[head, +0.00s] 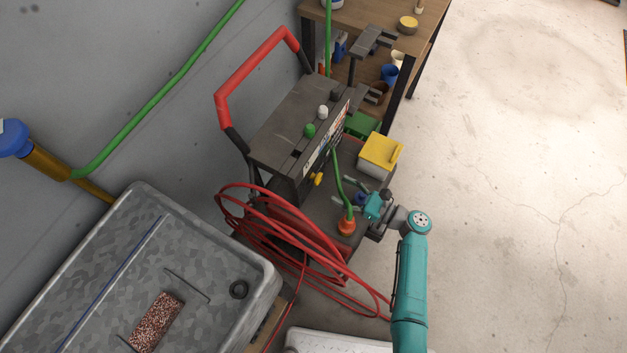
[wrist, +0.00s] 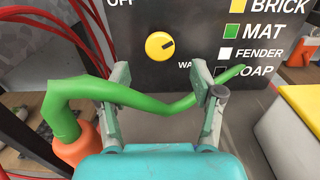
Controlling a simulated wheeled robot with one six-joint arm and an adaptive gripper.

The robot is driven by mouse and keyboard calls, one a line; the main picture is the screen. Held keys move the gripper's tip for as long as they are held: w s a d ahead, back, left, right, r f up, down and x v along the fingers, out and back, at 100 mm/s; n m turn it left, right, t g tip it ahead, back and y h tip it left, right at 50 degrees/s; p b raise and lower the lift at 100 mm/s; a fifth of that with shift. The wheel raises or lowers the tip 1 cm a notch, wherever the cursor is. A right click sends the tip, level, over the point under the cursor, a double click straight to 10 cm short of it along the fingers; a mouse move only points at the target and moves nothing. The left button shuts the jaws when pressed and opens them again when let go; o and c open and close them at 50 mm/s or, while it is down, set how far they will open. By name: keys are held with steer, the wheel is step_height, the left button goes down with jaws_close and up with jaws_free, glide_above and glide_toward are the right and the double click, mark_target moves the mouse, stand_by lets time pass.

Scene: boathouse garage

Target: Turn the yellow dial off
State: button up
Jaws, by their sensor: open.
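The round yellow dial (wrist: 160,46) faces me on the dark control panel (wrist: 205,28) in the wrist view. Its small dark mark is on its right side; the word OFF is at the upper left and a partly hidden label starting "WA" at the lower right. The dial also shows in the head view (head: 317,179) on the machine's front. My gripper (wrist: 160,80) is open, its fingers apart below and either side of the dial, not around it. A green hose (wrist: 150,103) crosses between the fingers; I cannot tell whether it touches them.
The hose rises from an orange fitting (head: 347,226) beside my gripper. A yellow-lidded box (head: 381,153) stands to the right, and red hose coils (head: 270,225) lie at the left. The floor at right is clear.

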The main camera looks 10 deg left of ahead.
mark_target(320, 179)
steer(key=shift+x, duration=3.55)
steer(key=c, duration=1.1)
